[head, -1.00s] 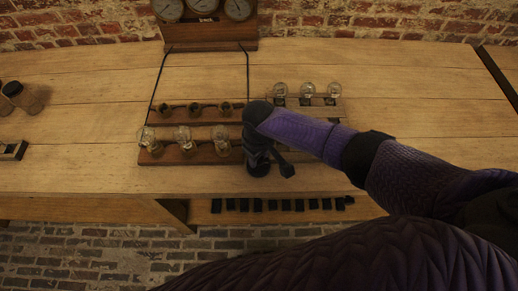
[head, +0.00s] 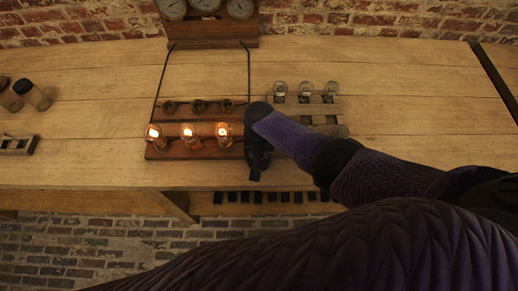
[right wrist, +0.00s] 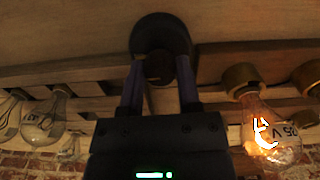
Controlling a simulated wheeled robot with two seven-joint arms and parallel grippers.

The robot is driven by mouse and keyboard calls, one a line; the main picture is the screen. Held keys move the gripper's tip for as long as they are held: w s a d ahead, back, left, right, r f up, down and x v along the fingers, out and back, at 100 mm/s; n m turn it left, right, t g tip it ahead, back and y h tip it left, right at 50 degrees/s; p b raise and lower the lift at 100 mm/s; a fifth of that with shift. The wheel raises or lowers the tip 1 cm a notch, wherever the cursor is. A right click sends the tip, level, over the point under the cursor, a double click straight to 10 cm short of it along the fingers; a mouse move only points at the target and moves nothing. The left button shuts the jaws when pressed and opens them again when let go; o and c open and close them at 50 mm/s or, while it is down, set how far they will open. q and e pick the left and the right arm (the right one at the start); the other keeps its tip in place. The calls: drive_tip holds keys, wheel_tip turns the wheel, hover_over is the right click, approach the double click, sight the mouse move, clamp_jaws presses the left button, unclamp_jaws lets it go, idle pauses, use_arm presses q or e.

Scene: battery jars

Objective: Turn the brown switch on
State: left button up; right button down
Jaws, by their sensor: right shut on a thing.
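My right gripper (head: 258,160) is at the right end of the brown lamp board (head: 182,152) and hides the brown switch in the head view. In the right wrist view the gripper (right wrist: 160,78) is shut on a dark round knob (right wrist: 158,66), which sits in front of a dark round base (right wrist: 160,32). The knob looks like the brown switch; its marking is not readable. Three bulbs (head: 188,133) on the brown board glow orange. One lit bulb (right wrist: 270,135) shows in the right wrist view. My left gripper is out of view.
A paler board (head: 312,108) with three unlit bulbs (head: 305,91) stands to the right, partly behind my arm. A gauge panel (head: 209,28) is at the back, with wires to the brown board.

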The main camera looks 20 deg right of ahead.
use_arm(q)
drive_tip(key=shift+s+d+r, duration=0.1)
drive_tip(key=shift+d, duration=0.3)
use_arm(e)
drive_tip(key=shift+w+m, duration=0.1)
drive_tip(key=shift+m, duration=0.2)
drive_tip(key=shift+c, duration=1.5)
unclamp_jaws()
wheel_tip(320, 180, up, 9)
drive_tip(key=p, duration=0.6)
drive_tip(key=shift+r, duration=0.15)
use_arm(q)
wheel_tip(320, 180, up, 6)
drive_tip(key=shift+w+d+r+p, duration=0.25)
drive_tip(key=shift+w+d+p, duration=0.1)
use_arm(e)
drive_tip(key=shift+r, duration=0.35)
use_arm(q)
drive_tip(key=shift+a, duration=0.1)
